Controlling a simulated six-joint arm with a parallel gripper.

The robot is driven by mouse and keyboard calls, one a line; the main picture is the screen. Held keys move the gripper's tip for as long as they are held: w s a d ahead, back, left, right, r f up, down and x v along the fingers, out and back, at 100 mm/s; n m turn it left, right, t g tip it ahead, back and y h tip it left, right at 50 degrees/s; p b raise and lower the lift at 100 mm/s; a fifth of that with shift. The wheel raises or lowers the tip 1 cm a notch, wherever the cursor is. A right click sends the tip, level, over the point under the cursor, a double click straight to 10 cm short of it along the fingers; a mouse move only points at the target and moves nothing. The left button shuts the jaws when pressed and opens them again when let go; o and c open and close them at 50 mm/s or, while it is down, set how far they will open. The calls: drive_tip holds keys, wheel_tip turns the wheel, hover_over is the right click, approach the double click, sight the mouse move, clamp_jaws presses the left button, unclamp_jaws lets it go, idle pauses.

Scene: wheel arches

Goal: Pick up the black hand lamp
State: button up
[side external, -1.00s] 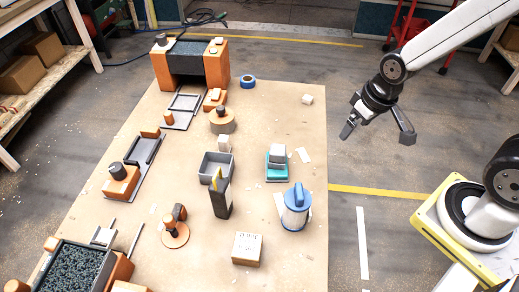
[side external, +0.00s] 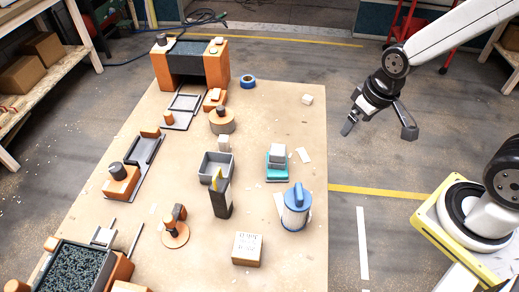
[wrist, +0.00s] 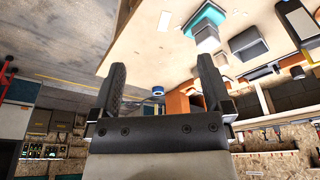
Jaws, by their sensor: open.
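The black hand lamp (side external: 222,201) appears to be the dark upright body with a yellow part at its top, standing near the middle of the board in the side view. In the wrist view, a dark shape with an orange-yellow edge (wrist: 298,20) at the upper right seems to be the same lamp. My gripper (side external: 378,128) is open and empty, above the floor past the board's right edge, well apart from the lamp. Both fingers show spread in the wrist view (wrist: 161,72), with nothing between them.
A grey open bin (side external: 216,168) stands just behind the lamp. A blue-and-white canister (side external: 296,210), a teal item with a white block (side external: 277,168) and a cardboard box (side external: 247,249) stand to its right. A round-based orange piece (side external: 175,232) is to its left. The board's right strip is mostly clear.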

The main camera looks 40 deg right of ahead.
drive_tip(key=w+a+r+n+t+y, duration=0.25)
drive_tip(key=a+t, duration=0.25)
drive_tip(key=a, duration=0.8)
drive_tip(key=w+a+r+n+t+y, duration=0.15)
drive_tip(key=a+t+y, duration=0.25)
drive_tip(key=a, duration=1)
approach(219, 185)
drive_tip(key=shift+w+a+n+t+h, duration=0.3)
drive_tip(key=shift+w+a+n, duration=0.1)
drive_tip(key=shift+w+a, duration=0.3)
drive_tip(key=shift+w, duration=0.1)
drive_tip(key=shift+x, duration=1.2)
drive_tip(key=shift+x, duration=2.6)
drive_tip(key=shift+r, duration=0.1)
